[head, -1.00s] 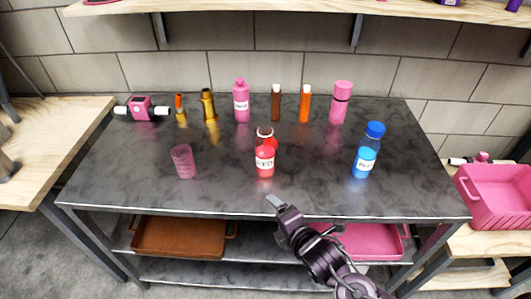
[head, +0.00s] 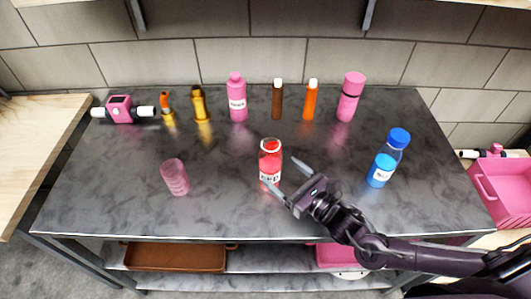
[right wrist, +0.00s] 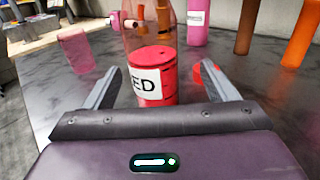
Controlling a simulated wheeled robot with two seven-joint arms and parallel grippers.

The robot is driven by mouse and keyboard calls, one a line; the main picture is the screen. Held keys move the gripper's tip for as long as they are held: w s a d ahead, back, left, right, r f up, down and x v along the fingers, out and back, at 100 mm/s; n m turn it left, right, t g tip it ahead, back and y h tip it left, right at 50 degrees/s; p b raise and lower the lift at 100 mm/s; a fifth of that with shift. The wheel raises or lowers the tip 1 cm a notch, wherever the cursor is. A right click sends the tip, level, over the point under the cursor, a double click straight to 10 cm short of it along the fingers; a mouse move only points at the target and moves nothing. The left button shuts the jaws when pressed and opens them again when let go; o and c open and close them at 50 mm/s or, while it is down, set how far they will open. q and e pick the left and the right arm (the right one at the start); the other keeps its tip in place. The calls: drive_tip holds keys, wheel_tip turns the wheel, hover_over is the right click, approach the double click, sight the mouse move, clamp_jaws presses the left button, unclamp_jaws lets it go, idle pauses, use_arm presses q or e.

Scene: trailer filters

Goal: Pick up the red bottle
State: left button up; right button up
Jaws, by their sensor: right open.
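The red bottle (head: 270,162) is clear with red contents and a white label, and stands upright near the middle of the dark metal table. It also shows in the right wrist view (right wrist: 153,70), straight ahead between the two fingers. My right gripper (head: 286,174) is open and empty, at the bottle's front right, with one fingertip in front of the bottle's lower part and one to its right. In the right wrist view the gripper (right wrist: 165,88) has its fingers spread wider than the bottle. I cannot tell whether a finger touches it. My left gripper is not in view.
A blue bottle (head: 388,158) stands to the right and a pink cup (head: 175,177) to the left on the table (head: 110,190). A row of bottles, including a pink one (head: 237,97), stands along the back. The table between is clear.

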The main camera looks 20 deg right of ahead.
sight(278, 169)
drive_tip(key=shift+w+a+r, duration=0.25)
drive_tip(key=shift+w+a, duration=0.05)
drive_tip(key=shift+w+a+r+p, duration=0.7)
drive_tip(key=shift+w+a, duration=0.1)
drive_tip(key=shift+w, duration=0.1)
drive_tip(key=x, duration=0.2)
drive_tip(key=shift+w+a+f+p, duration=0.1)
drive_tip(key=shift+w+p, duration=0.2)
drive_tip(key=shift+w, duration=0.05)
drive_tip(key=shift+w+a, duration=0.15)
drive_tip(key=shift+w, duration=0.1)
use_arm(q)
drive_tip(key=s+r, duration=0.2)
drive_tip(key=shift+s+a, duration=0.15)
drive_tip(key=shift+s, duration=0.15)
use_arm(e)
drive_tip(key=c, duration=1.3)
drive_tip(key=shift+o, duration=0.2)
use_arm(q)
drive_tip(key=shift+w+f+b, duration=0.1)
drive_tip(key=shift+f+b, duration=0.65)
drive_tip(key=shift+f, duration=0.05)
use_arm(e)
wheel_tip(278, 169, up, 20)
